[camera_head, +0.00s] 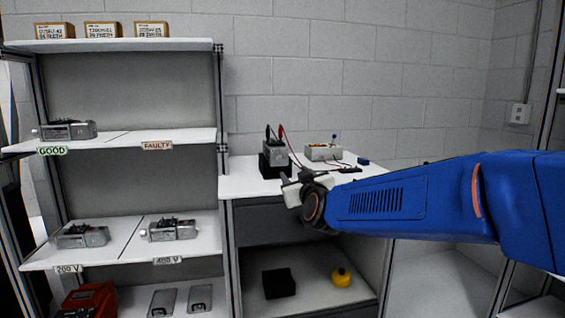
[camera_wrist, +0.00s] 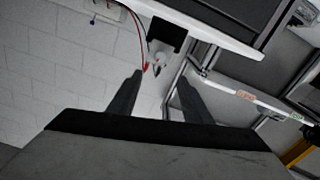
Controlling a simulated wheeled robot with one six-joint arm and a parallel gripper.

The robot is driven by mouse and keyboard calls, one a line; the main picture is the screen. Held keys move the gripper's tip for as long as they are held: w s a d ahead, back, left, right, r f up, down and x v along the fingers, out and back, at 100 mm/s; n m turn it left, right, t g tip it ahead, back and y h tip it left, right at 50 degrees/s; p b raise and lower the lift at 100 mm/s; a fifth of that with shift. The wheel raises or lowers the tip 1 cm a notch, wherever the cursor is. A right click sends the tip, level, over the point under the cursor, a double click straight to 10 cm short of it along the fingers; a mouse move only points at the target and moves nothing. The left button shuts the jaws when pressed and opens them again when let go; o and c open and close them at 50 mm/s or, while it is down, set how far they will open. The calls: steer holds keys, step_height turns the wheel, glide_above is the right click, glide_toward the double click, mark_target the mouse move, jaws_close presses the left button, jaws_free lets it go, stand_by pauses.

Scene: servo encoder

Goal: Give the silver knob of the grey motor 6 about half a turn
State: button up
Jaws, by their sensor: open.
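A grey motor (camera_head: 275,152) stands on a black block (camera_head: 272,170) on the white workbench. I cannot read a number on it. Red and black leads rise at its top. Its knob is not clear in the head view. In the wrist view the same motor (camera_wrist: 160,62) appears small ahead of my fingers, with a pale tip by the red lead and the black block (camera_wrist: 166,36) beyond. My gripper (camera_wrist: 157,92) is open and empty, apart from the motor. In the head view my gripper (camera_head: 295,186) is over the bench's front, partly hidden by my wrist.
Other grey motors lie on the left shelves, above the GOOD label (camera_head: 52,151), the 200 V label (camera_head: 69,269) and the 400 V label (camera_head: 168,261). A light box (camera_head: 322,152) with leads stands right of the bench motor. A yellow object (camera_head: 341,277) sits below.

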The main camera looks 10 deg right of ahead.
steer(key=m, duration=0.1)
glide_toward(282, 160)
steer(key=w, duration=0.9)
stand_by(0.4)
steer(key=shift+c, duration=0.7)
steer(key=c, duration=0.9)
